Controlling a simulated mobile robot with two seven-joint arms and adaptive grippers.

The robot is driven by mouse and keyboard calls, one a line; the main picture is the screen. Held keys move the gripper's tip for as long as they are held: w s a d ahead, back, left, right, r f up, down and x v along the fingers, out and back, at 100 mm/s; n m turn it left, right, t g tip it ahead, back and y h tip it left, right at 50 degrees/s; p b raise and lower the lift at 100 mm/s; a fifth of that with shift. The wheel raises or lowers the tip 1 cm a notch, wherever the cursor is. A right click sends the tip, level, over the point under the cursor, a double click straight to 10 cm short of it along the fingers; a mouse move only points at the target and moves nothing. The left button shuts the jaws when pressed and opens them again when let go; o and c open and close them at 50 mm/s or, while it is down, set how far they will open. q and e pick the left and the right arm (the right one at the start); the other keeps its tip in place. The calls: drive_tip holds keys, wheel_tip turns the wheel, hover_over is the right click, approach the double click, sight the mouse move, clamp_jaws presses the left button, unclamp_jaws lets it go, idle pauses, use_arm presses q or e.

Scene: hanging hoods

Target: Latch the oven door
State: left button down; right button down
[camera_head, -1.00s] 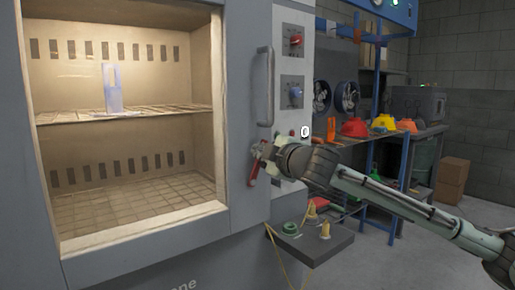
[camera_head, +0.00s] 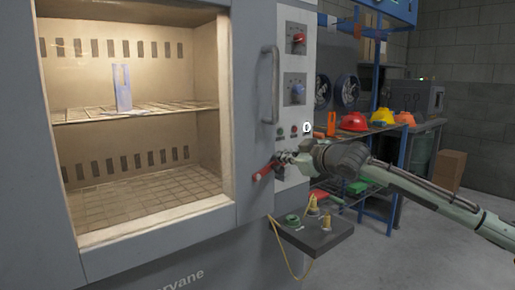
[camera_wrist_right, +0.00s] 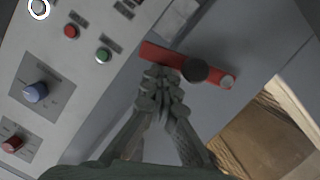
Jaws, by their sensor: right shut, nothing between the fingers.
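The oven door (camera_head: 252,200) is a grey panel with a big window onto the lit interior, and it looks closed against the frame. A vertical bar handle (camera_head: 269,85) is on its right edge. The red latch lever (camera_head: 264,171) sits below the handle at the door's edge, tilted with its left end lower. In the right wrist view the red lever (camera_wrist_right: 158,54) has a dark round knob. My right gripper (camera_head: 286,157) is shut and empty, its fingertips (camera_wrist_right: 162,75) right beside the lever; I cannot tell whether they touch. My left gripper is not in view.
The control panel (camera_head: 294,75) with red and blue knobs stands right of the door. A small grey shelf (camera_head: 318,238) with a green ring and yellow-tipped items juts out below. A bench (camera_head: 385,130) with hard hats is behind my right arm.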

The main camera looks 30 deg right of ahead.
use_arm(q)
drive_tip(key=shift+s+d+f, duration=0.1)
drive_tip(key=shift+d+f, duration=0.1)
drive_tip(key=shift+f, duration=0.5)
use_arm(e)
drive_tip(key=shift+d+f, duration=0.5)
drive_tip(key=shift+f, duration=0.05)
use_arm(q)
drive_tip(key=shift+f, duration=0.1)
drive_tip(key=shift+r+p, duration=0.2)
drive_tip(key=shift+p, duration=0.1)
use_arm(e)
drive_tip(key=shift+r, duration=0.2)
